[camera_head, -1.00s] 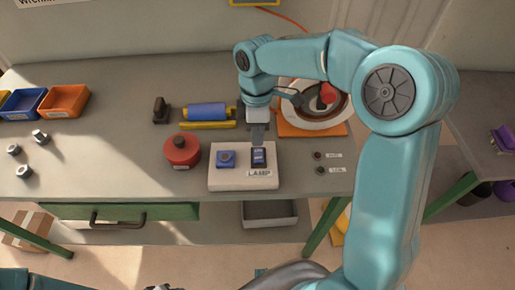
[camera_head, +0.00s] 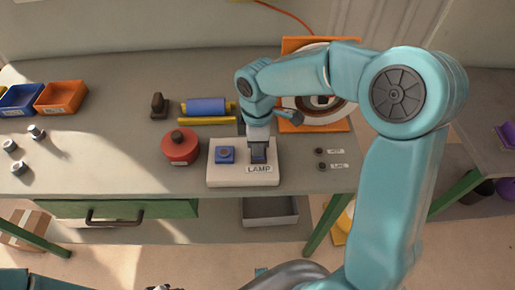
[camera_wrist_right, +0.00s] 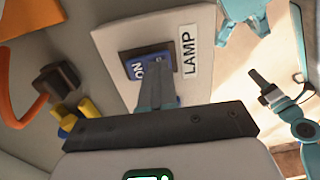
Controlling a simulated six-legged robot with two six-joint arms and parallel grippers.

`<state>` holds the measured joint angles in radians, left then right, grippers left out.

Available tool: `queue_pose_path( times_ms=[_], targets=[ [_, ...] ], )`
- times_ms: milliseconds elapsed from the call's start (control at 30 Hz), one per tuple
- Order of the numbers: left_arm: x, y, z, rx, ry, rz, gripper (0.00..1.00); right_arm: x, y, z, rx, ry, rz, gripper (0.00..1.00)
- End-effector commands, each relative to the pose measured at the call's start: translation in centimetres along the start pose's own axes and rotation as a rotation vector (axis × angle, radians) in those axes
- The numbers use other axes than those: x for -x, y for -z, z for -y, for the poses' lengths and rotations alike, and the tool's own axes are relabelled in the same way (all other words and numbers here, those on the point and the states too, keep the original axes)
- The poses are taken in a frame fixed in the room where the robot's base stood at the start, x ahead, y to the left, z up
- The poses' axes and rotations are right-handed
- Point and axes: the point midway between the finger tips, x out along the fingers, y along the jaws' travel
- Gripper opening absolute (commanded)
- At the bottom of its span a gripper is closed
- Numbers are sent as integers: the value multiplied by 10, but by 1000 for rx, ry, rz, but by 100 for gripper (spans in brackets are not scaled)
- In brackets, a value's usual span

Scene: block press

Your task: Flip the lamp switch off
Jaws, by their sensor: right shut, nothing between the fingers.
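The lamp switch (camera_wrist_right: 148,66) is a blue rocker in a dark frame, with "ON" readable in the right wrist view. It sits on a pale panel (camera_head: 228,179) beside a "LAMP" label (camera_head: 259,169). My right gripper (camera_head: 258,143) is shut and empty, over the switch. Its fingertips (camera_wrist_right: 157,84) overlap the rocker's near edge in the wrist view; I cannot tell whether they touch it. The gripper hides part of the switch in the head view. Part of my left arm shows at the bottom left of the head view; its jaw state is unclear.
A blue button (camera_head: 225,154) is left of the switch on the same panel. A red round button (camera_head: 180,146) stands left of the panel. A blue roller (camera_head: 205,106) and an orange-based round dish (camera_head: 290,122) are behind.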

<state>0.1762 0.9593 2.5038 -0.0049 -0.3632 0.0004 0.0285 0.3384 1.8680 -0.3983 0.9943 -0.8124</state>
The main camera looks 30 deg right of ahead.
Motion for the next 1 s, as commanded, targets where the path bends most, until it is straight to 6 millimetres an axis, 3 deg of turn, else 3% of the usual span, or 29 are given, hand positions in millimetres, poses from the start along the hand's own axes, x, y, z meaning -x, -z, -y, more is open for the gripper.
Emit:
queue_pose_path(
  times_ms=[1000],
  targets=[
    [15, 0, -5, 0, 0, -1, 43, 4, 1, -14, 2, 14, 5, 0]
  ],
)
